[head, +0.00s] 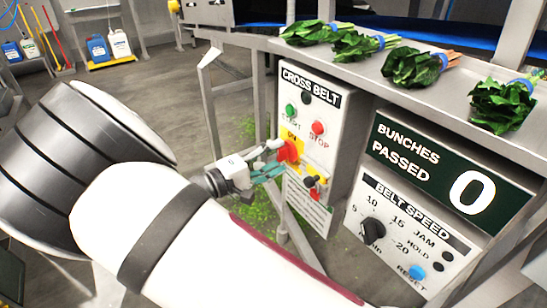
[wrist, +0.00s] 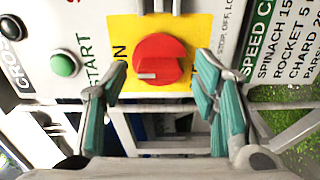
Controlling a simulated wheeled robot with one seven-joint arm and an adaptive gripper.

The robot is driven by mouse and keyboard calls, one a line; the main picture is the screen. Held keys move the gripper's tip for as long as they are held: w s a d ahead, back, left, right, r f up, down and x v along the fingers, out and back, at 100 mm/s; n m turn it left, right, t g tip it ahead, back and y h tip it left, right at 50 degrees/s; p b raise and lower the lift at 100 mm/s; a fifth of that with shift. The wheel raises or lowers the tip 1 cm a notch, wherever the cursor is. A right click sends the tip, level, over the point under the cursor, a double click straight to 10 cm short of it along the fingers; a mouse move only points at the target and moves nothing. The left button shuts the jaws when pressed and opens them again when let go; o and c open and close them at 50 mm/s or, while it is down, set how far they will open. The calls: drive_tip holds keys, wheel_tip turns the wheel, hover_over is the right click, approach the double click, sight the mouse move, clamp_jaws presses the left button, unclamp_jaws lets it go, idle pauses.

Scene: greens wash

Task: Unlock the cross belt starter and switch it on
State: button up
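The cross belt starter (head: 312,110) is a pale box with a green START button (head: 290,111) and a red STOP button (head: 318,128). Its red rotary switch (head: 291,151) sits on a yellow plate and fills the middle of the wrist view (wrist: 160,58). Below and right of it, in the head view, is a small black and red fitting (head: 313,182); I cannot tell whether it is a lock. My gripper (head: 272,161) is at the switch. In the wrist view its teal-padded fingers (wrist: 160,88) are apart, one each side of the red switch, with nothing visibly gripped.
The belt speed panel (head: 408,232), with a black dial and blue RESET button, is at right, below a BUNCHES PASSED counter (head: 440,172) reading 0. Bunches of greens (head: 410,67) lie on the ledge (head: 350,60) above. Metal frame legs stand left of the starter.

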drive_tip(key=shift+a, duration=0.1)
drive_tip(key=v, duration=1.2)
drive_tip(key=shift+s, duration=0.1)
